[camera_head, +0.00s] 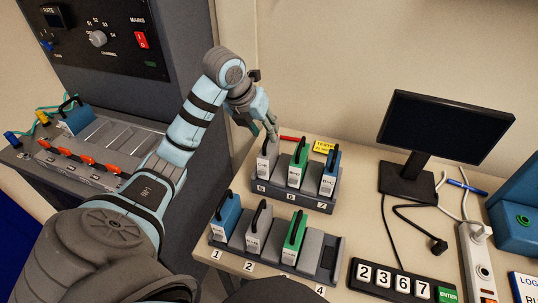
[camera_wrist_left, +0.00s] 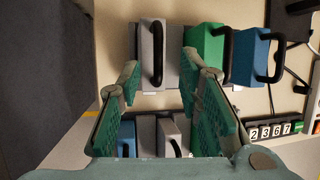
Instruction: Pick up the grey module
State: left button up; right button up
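A grey module (camera_head: 266,163) with a black handle stands in the left slot of the back rack (camera_head: 300,201), marked 5. In the left wrist view this grey module (camera_wrist_left: 147,58) and its handle lie just ahead, between the fingertip lines. My left gripper (camera_head: 269,130) is open at the module's top; its two green-padded fingers (camera_wrist_left: 168,80) look apart and empty. I cannot tell whether they touch the module. A second grey module (camera_head: 258,232) stands in slot 2 of the front rack (camera_head: 325,272). My right gripper is not in view.
Green (camera_head: 297,173) and blue (camera_head: 329,177) modules stand close to the right in the back rack. The front rack also holds blue (camera_head: 226,217) and green (camera_head: 293,240) modules. A monitor (camera_head: 443,127), cables and a power strip (camera_head: 477,262) occupy the right side.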

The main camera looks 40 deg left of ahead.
aim_at(268, 154)
pick_arm(q)
jog(key=x, duration=0.5)
jog(key=shift+w+a+f, duration=0.1)
jog(key=shift+a, duration=0.05)
grip_shut()
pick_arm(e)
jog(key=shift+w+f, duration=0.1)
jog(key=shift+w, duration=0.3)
